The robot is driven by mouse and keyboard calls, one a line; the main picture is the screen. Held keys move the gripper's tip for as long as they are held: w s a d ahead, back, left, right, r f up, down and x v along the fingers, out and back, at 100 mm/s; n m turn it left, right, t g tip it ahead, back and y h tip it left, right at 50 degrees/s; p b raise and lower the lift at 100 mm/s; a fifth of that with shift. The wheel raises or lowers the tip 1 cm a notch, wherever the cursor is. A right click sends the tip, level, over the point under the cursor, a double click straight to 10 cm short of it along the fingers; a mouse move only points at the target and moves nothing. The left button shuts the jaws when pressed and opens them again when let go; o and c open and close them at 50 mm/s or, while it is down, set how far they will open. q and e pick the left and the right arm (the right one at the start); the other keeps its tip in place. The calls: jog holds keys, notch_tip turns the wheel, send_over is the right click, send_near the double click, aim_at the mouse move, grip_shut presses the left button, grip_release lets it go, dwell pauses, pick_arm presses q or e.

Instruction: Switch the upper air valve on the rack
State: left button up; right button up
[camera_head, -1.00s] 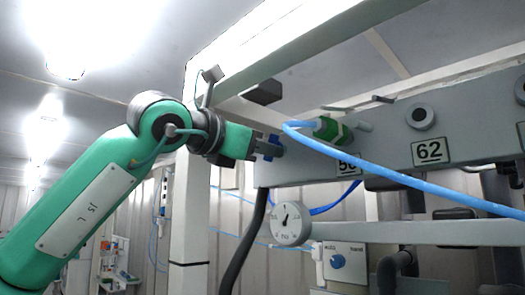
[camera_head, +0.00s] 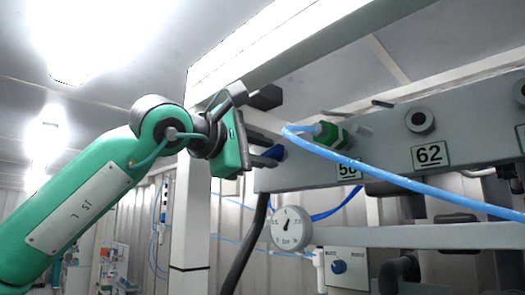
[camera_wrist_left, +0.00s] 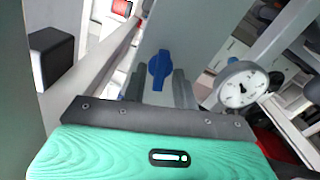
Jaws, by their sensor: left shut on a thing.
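The upper air valve has a blue handle (camera_head: 276,152) at the left end of the rack's grey beam (camera_head: 385,160). My left gripper (camera_head: 266,158) is at this handle, and its fingers partly hide it. In the left wrist view the blue handle (camera_wrist_left: 159,70) stands between the two dark fingers of the left gripper (camera_wrist_left: 160,88). The gripper is shut on the handle. The right gripper is not in view.
A round pressure gauge (camera_head: 291,228) hangs just below the beam and also shows in the wrist view (camera_wrist_left: 241,86). A light-blue hose (camera_head: 400,180) runs from a green fitting (camera_head: 331,135). A white panel with a blue knob (camera_head: 338,267) is lower down.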

pick_arm(q)
jog(key=shift+m, duration=1.3)
jog(key=o, duration=0.6)
jog(key=b+v, duration=0.5)
jog(key=v, duration=0.8)
jog(key=shift+s+a, duration=0.25)
jog(key=shift+s, duration=0.05)
